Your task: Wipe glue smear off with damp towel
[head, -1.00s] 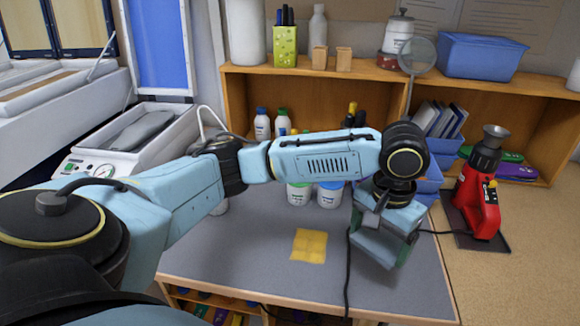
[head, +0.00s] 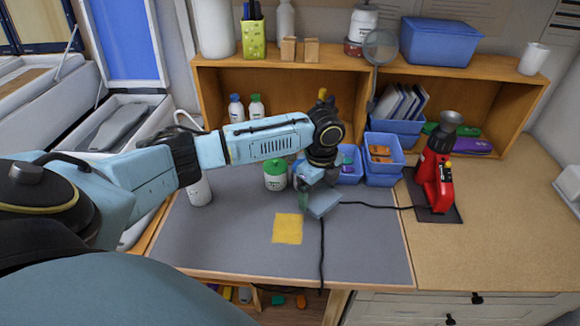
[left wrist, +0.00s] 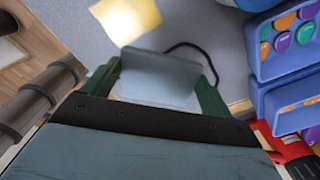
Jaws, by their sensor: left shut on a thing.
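My left gripper (head: 316,190) hangs over the grey worktop, a little right of and beyond a flat yellow square (head: 288,229). It is shut on a flat grey-blue piece (head: 325,204) that looks like a folded towel. In the left wrist view this piece (left wrist: 160,78) spans between the green fingers of my left gripper (left wrist: 158,92). The yellow square also shows there, beyond the held piece and apart from it (left wrist: 126,18). I cannot tell whether it is a cloth or a patch on the worktop. No glue smear shows clearly. My right gripper is out of view.
A black cable (head: 322,262) runs over the worktop (head: 230,245) beside the yellow square. A green-lidded jar (head: 275,176) and a white bottle (head: 199,190) stand left of my gripper. Blue bins (head: 383,172) and a red machine (head: 434,180) stand right. The worktop's front is mostly clear.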

